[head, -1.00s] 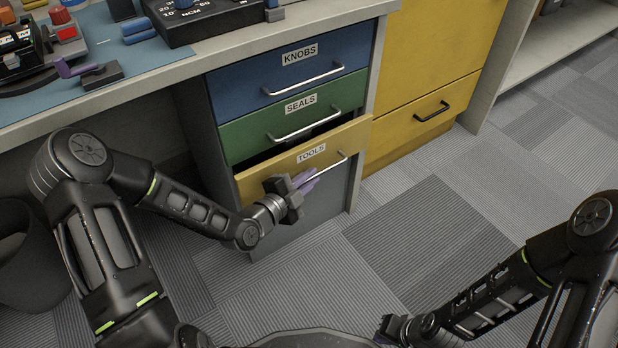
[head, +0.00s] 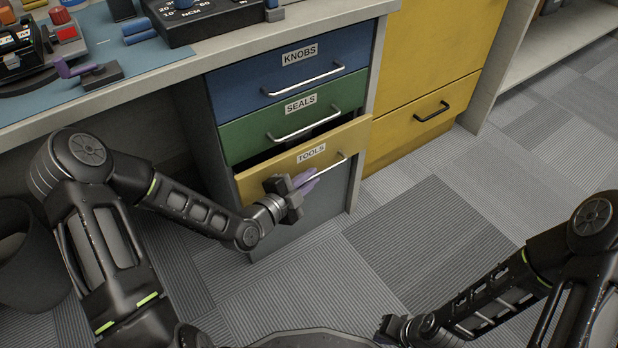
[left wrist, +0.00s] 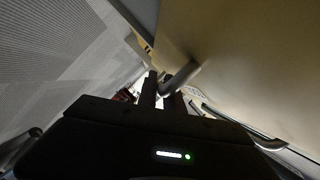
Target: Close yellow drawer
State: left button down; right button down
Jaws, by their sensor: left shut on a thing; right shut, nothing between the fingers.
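The yellow drawer (head: 340,141), labelled TOOLS, stands partly open, with a dark gap above its front. Its silver bar handle (head: 333,168) crosses the front. My left gripper (head: 307,182) is at the left part of this handle and shut on it, its purple fingertips against the bar. In the left wrist view the handle (left wrist: 184,76) runs between the dark fingers (left wrist: 160,92), with the drawer front (left wrist: 235,55) close beside. My right gripper (head: 384,332) is low at the bottom edge, over the floor and away from the drawers; it is shut and its fingers are mostly hidden.
Above are a green SEALS drawer (head: 250,136) and a blue KNOBS drawer (head: 240,88), under a worktop (head: 185,68) with radio parts. A yellow cabinet (head: 425,60) with a black handle stands to the right. The grey carpet (head: 420,230) in front is clear.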

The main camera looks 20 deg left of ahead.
aim_at(297, 167)
dwell(0.3)
pick_arm(q)
jog(key=w+a, duration=0.1)
jog(key=w+a+b, duration=0.1)
jog(key=a, duration=0.1)
jog(key=shift+w+a+f, duration=0.1)
jog(key=shift+w, duration=0.2)
jog(key=shift+w+a, duration=0.15)
jog(key=shift+a, duration=0.05)
jog(key=c, duration=1.8)
grip_release()
jog(key=shift+a, duration=0.1)
jog(key=shift+o, duration=0.2)
jog(key=p+v, duration=0.2)
jog(key=v, duration=0.5)
jog(key=shift+r, duration=0.2)
jog(key=shift+s, duration=0.4)
